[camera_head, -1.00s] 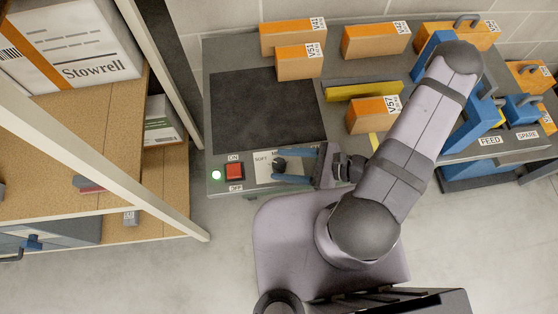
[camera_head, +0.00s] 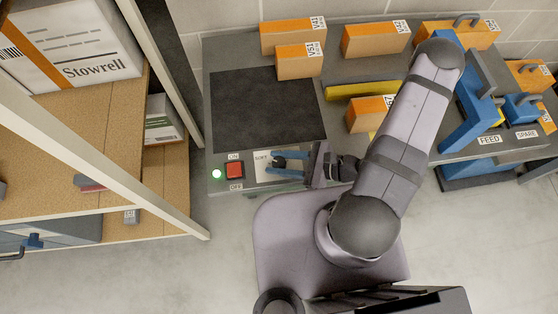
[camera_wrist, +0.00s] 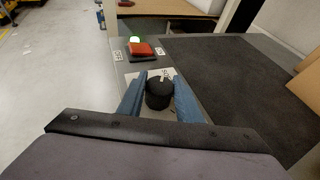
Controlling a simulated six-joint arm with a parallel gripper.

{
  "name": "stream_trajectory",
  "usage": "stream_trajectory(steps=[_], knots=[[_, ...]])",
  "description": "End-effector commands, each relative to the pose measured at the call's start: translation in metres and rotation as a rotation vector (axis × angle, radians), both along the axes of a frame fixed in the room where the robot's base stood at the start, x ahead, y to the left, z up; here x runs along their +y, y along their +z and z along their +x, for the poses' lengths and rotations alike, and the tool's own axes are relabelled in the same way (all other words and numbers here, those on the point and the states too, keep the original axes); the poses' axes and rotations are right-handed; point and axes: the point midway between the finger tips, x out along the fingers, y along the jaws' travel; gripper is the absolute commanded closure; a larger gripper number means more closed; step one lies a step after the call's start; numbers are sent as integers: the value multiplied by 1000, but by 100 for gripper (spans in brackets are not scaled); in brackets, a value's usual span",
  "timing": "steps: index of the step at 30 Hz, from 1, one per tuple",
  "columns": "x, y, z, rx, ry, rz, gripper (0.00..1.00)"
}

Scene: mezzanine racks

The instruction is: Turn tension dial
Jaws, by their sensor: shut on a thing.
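The tension dial is a black round knob (camera_wrist: 158,93) on a pale label plate (camera_head: 262,158) at the front edge of the grey bench. In the wrist view it stands between the two blue fingers of my gripper (camera_wrist: 159,92), one finger on each side. My gripper (camera_head: 277,163) is shut on the dial, reaching in from the right. A light mark shows on the top of the knob near its far edge. The plate reads "SOFT" at its left; the rest of its lettering is hidden by my gripper.
A red ON/OFF switch (camera_head: 234,170) and a lit green lamp (camera_head: 216,174) sit just left of the dial. A dark mat (camera_head: 268,108) lies behind it. Orange-banded boxes (camera_head: 299,62) stand farther back, and a blue FEED machine (camera_head: 468,110) is at the right. A shelf rack (camera_head: 160,195) borders the left.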

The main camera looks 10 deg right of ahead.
Motion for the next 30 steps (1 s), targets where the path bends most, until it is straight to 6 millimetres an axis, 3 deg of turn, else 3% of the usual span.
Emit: stream_trajectory(steps=[6,15,16,18,30], knots=[[0,-1,0,1,-103,3,90],[0,0,0,0,-112,0,90],[0,0,0,-1,-111,0,61],[0,0,0,-1,-111,0,49],[-3,2,-1,-1,-111,1,49]])
